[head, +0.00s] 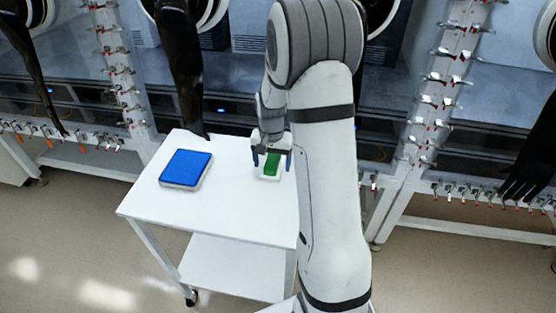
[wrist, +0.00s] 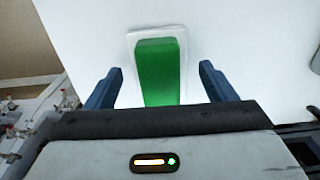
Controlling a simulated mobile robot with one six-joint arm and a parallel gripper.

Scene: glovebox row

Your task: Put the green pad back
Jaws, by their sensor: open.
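The green pad (head: 271,164) is a small green block lying in a shallow white holder on the white cart top. It also shows in the wrist view (wrist: 158,70), with the white holder's rim (wrist: 131,38) around it. My gripper (head: 272,159) is at the pad, above the cart. In the wrist view my gripper (wrist: 157,85) is open, with one blue finger on each side of the pad and a gap to both sides. The near end of the pad is hidden behind the gripper body.
A blue pad in a white tray (head: 187,169) lies on the left of the white cart (head: 222,198). Black gloves (head: 180,70) hang from the glovebox row behind, one reaching down to the cart's back edge. The cart top between the two pads is clear.

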